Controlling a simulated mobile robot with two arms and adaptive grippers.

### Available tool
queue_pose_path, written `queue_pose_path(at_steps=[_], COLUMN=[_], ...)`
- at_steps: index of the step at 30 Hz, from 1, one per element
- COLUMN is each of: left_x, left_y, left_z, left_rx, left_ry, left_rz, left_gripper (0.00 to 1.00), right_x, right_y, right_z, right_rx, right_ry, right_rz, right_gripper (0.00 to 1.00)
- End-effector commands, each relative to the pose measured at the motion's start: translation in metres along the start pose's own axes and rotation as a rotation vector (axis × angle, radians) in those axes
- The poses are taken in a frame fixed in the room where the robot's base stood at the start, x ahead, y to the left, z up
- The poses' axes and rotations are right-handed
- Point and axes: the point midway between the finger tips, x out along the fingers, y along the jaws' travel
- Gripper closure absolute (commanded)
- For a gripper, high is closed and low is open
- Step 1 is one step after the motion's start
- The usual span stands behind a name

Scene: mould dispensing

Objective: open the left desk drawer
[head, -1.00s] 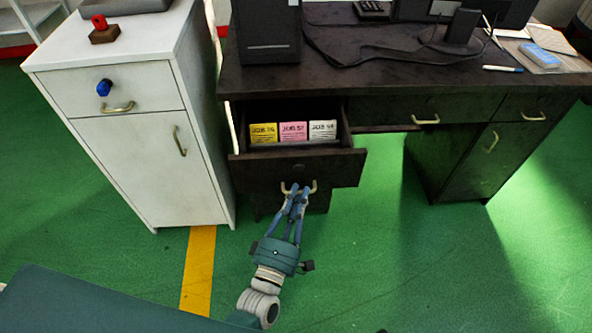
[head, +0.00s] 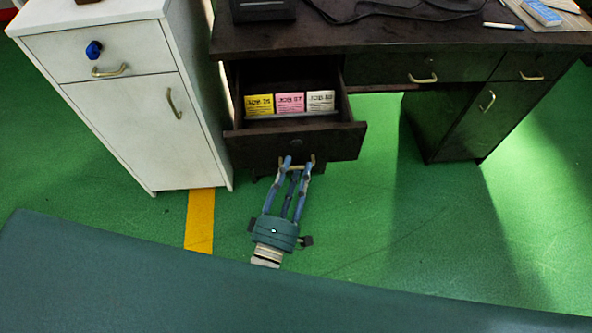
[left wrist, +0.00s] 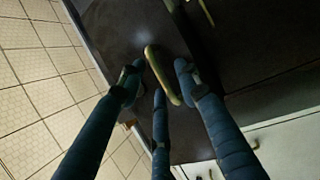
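The left desk drawer (head: 245,143) is pulled out from the dark desk. Three cards, yellow (head: 259,104), pink (head: 290,103) and white (head: 321,101), stand inside it. Its brass handle (head: 299,166) is low on the drawer front; it also shows in the left wrist view (left wrist: 160,78). Whether any finger touches the handle is unclear. My right gripper is in neither view.
Other desk drawers (head: 425,68) on the right are shut. Green floor with a yellow stripe (head: 200,220) is clear in front. A pen (head: 503,26) lies on the desktop.

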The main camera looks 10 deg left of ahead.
Motion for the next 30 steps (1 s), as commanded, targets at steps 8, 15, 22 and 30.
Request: queue_pose_path(at_steps=[8, 15, 22, 30], left_x=[-0.003, -0.041, -0.089, -0.118], left_y=[0.001, -0.001, -0.001, 0.000], left_z=[0.001, 0.001, 0.001, 0.000], left_rx=[-0.001, 0.000, 0.000, -0.001], left_ry=[-0.001, -0.004, -0.003, -0.001], left_rz=[0.001, -0.004, -0.003, -0.001], left_gripper=[0.67, 0.67, 0.67, 0.67], right_x=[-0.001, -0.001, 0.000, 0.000], right_y=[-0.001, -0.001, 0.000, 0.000], right_z=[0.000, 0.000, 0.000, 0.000], right_rx=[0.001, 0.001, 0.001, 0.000], right_ry=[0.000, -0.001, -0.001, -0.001], right_rz=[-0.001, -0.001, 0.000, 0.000], right_gripper=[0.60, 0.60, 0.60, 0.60])
